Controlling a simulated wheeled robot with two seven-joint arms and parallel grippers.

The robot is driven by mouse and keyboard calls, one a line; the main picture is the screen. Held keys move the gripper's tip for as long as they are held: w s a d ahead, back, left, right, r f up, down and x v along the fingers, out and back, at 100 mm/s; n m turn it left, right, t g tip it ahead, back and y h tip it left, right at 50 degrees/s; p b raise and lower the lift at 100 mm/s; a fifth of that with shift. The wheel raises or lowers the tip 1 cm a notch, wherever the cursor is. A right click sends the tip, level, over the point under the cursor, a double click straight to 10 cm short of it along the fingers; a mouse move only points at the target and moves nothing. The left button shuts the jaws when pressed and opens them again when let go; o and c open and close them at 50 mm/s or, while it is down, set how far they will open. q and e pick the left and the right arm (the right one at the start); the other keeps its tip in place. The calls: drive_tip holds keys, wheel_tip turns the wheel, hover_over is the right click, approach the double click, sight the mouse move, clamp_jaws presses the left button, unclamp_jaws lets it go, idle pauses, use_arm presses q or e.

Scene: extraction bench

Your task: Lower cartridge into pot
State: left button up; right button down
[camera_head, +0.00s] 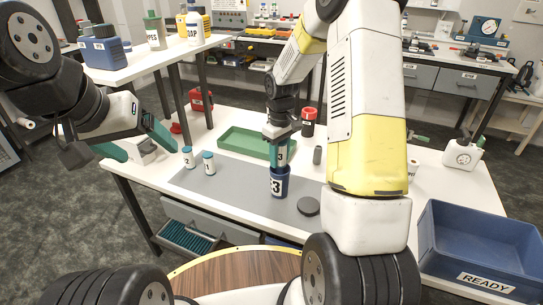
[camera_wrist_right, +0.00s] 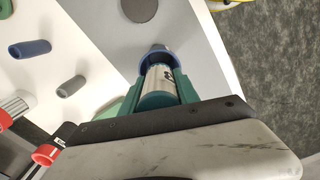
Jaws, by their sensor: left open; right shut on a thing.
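My right gripper (camera_head: 279,158) is shut on a light cartridge (camera_head: 282,155) with a "3" label, held upright. The dark blue pot (camera_head: 278,188), also marked "3", stands on the grey mat directly below it. In the right wrist view the silver cartridge (camera_wrist_right: 160,80) sits between the green fingers, with the pot's blue rim (camera_wrist_right: 143,66) around its far end. Its lower end appears at or just inside the pot's mouth; the exact depth is hidden. My left gripper (camera_head: 136,141) is open and empty at the table's left edge.
The grey mat (camera_head: 240,190) also holds two small white bottles with teal caps (camera_head: 208,162) and a dark round disc (camera_head: 308,206). A green tray (camera_head: 243,143) lies behind the pot. A blue READY crate (camera_head: 480,245) stands at the right.

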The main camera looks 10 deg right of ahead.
drive_tip(key=shift+f, duration=0.55)
drive_tip(key=c, duration=0.8)
unclamp_jaws()
drive_tip(key=shift+r, duration=3.9)
